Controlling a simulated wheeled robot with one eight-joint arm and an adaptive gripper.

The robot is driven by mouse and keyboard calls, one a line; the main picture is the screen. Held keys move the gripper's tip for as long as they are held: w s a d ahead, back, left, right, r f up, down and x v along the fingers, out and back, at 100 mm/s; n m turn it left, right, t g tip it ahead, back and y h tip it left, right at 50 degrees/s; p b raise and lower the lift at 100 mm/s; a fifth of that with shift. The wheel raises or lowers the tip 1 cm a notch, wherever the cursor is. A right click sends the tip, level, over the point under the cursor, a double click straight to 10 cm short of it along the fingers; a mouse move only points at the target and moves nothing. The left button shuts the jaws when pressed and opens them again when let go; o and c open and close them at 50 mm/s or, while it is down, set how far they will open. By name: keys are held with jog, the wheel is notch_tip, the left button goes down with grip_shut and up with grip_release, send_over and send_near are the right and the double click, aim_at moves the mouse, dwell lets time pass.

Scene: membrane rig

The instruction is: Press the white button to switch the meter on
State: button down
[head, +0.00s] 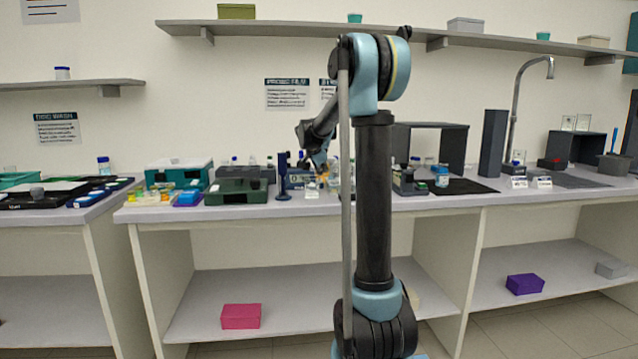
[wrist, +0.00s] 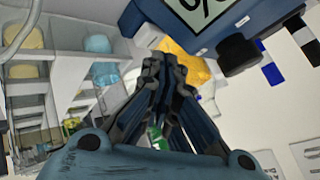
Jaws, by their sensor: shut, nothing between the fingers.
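My gripper (wrist: 163,62) is shut and empty in the wrist view, its fingertips together. Just beyond the tips, a dark blue device (wrist: 200,45) with a pale display panel and a black knob-like part fills the upper right; it looks like the meter. A yellow-orange object (wrist: 186,62) lies behind the tips, partly covered by them. I cannot make out the white button for certain in either view; the fingers may hide it. In the head view my gripper (head: 318,163) is low over the bench, partly behind my arm, and its contact with anything cannot be told.
A dark green case (head: 235,191) and a blue stand (head: 283,180) are on the bench (head: 250,212) left of my gripper. A blue-labelled jar (head: 441,176) and dark shelf units stand to the right. A wall shelf (head: 280,29) runs above.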

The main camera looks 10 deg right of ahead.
jog(key=shift+r, duration=3)
